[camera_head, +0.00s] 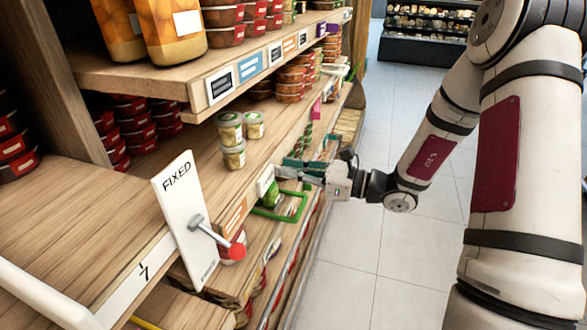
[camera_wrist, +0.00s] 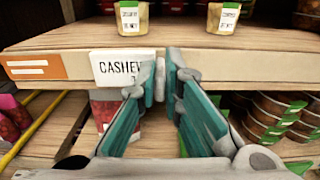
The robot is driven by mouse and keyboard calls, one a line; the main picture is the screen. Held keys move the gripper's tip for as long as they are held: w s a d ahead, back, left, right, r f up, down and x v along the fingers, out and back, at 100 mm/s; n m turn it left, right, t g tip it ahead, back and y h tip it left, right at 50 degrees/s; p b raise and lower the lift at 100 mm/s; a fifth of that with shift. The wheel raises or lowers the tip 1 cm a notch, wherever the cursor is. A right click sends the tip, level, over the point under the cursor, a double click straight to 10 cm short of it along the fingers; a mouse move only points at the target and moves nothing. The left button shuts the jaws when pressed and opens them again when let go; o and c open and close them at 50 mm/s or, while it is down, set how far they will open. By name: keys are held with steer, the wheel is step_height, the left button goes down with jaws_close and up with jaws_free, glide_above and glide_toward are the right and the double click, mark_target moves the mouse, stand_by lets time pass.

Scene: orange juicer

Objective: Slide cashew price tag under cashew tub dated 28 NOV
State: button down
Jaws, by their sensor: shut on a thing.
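The white cashew price tag (camera_wrist: 112,66), lettered "CASHEW", is at the front edge of the wooden shelf in the wrist view. It also shows in the head view (camera_head: 265,181). My gripper (camera_wrist: 161,78) is shut on the tag's right end, and its left finger covers that end. In the head view my gripper (camera_head: 303,170) is at the shelf front. Two tubs with green and white labels, a left tub (camera_wrist: 131,18) and a right tub (camera_wrist: 223,18), stand on the shelf behind the tag. Their dates are too small to read. Several such tubs (camera_head: 233,157) show in the head view.
An orange tag (camera_wrist: 35,67) is on the shelf edge left of the cashew tag. Brown tubs (camera_wrist: 275,112) are stacked below at right. A white "FIXED" sign (camera_head: 178,205) stands at the near shelf. The shelf between tag and tubs is clear.

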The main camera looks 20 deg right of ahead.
steer(key=c, duration=1.7)
jaws_free()
steer(key=v, duration=1.2)
steer(key=shift+d, duration=0.1)
steer(key=s+a+r+n+g+h, duration=0.4)
steer(key=s+a+r+n+g, duration=0.1)
steer(key=s+a+n+g, duration=0.7)
steer(key=s+d+r+n+t+h, duration=0.1)
steer(key=s+r+n+t+h, duration=0.1)
steer(key=s+n+h, duration=0.1)
steer(key=s+d+r+n+t+h, duration=0.2)
steer(key=s+n+h, duration=0.1)
steer(key=n+h, duration=0.1)
steer(key=s+d+r+n+t+h, duration=0.1)
steer(key=s+r+n+t+h, duration=0.1)
steer(key=n, duration=0.4)
steer(key=shift+s+d+r+h, duration=0.25)
steer(key=shift+s+d+h, duration=0.15)
steer(key=shift+h, duration=0.5)
